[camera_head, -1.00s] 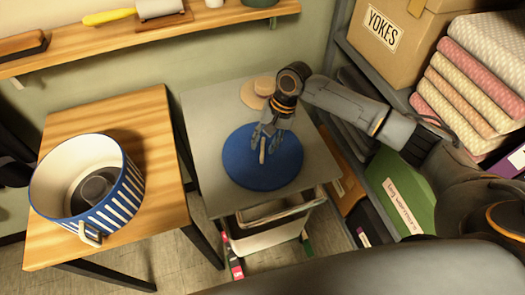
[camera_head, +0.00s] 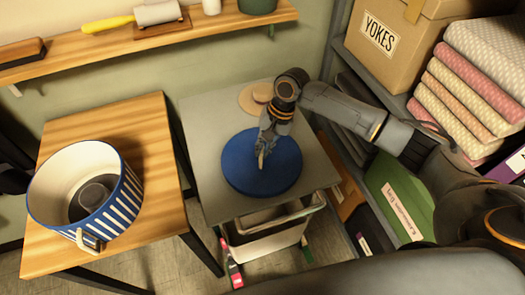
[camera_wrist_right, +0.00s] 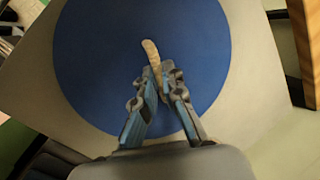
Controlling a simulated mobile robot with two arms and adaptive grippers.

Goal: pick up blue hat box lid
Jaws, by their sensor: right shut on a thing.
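The blue hat box lid (camera_head: 240,175) is a round blue disc lying on the grey table (camera_head: 210,115). It also fills the middle of the right wrist view (camera_wrist_right: 85,60). A pale, narrow handle (camera_wrist_right: 151,55) stands up at its middle. My right gripper (camera_head: 262,158) comes down from above and is shut on this handle; in the right wrist view its fingertips (camera_wrist_right: 158,72) close around the handle's near end. The lid looks flat on the table. The striped blue and white hat box (camera_head: 118,205) stands open on the wooden table at the left. My left gripper is not in view.
The wooden table (camera_head: 150,130) stands left of the grey one, with a gap between. A round tan object (camera_head: 250,100) lies behind the lid. Shelving with a YOKES box (camera_head: 395,45), folded fabrics (camera_head: 480,70) and a green box (camera_head: 395,190) stands close at the right. A wall shelf (camera_head: 200,22) runs behind.

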